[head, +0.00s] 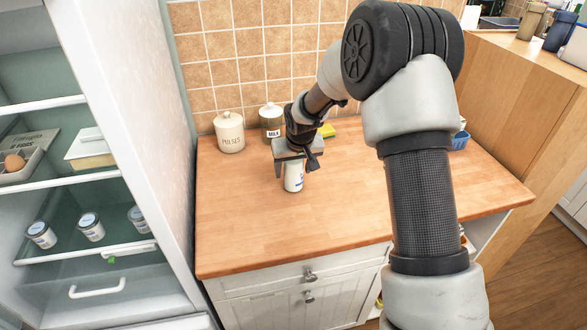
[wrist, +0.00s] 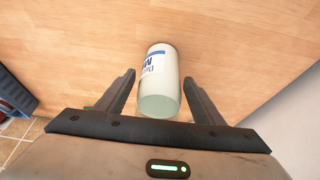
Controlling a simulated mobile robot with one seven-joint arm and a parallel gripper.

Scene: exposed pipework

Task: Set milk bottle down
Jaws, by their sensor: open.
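The milk bottle (head: 294,177) is pale with a blue and white label. It stands on the wooden countertop (head: 240,215), near the middle of its depth. In the wrist view the bottle (wrist: 159,85) sits between the two fingers, with a gap on each side. My gripper (head: 295,167) is open around the bottle, and its fingers (wrist: 160,90) are apart from it. In the head view my gripper hides the bottle's upper part.
A pulses jar (head: 229,133) and another canister (head: 271,120) stand behind, by the tiled wall (head: 240,60). The open fridge (head: 90,190) at left holds several jars and an egg carton. The countertop's left and front areas are clear.

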